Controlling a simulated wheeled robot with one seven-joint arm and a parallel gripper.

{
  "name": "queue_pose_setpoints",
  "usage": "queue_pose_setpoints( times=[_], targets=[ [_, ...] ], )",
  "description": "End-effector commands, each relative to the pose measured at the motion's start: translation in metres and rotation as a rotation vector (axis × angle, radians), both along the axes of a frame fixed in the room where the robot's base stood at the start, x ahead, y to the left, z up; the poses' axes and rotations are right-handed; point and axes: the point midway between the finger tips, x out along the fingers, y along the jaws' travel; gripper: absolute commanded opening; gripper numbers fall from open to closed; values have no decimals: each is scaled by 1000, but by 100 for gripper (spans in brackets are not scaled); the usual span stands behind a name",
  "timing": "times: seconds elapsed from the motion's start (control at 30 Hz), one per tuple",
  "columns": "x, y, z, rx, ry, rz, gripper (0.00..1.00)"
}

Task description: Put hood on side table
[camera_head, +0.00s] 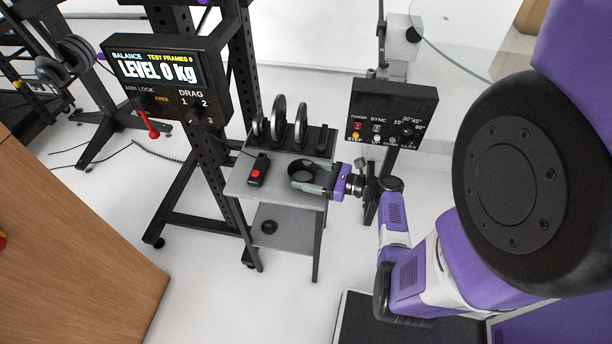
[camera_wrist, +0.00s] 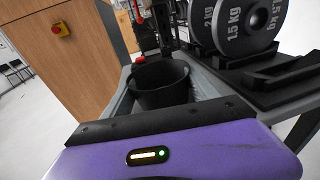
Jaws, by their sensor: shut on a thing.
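The hood looks to be the round black cup-like piece (camera_head: 301,171), open at the top and upright. My gripper (camera_head: 306,181) reaches in from the right and is shut on it, with a grey finger along each side. In the wrist view the hood (camera_wrist: 160,86) sits between the fingers, its dark inside showing. The side table (camera_head: 277,190) has a grey top, and the hood is over its front right part. I cannot tell whether the hood's base touches the top.
Weight discs (camera_head: 279,121) stand in a black rack at the table's back. A black box with a red button (camera_head: 257,171) lies left of the hood. A control panel (camera_head: 392,112) stands behind right, a display (camera_head: 168,82) at left. A lower shelf (camera_head: 283,231) is below.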

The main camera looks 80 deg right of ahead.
Motion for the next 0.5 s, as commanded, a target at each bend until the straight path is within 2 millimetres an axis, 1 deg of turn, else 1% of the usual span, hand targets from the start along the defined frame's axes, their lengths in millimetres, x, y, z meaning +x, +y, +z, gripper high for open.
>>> queue_pose_setpoints(
  times=[0.33, 0.37, 0.43, 0.47, 0.5],
  targets=[
    [0, 0, -4, 0, 0, 1, 30],
    [0, 0, -3, 0, 0, 1, 74],
    [0, 0, -3, 0, 0, 1, 88],
    [0, 0, -3, 0, 0, 1, 90],
    [0, 0, -3, 0, 0, 1, 90]
  ],
)
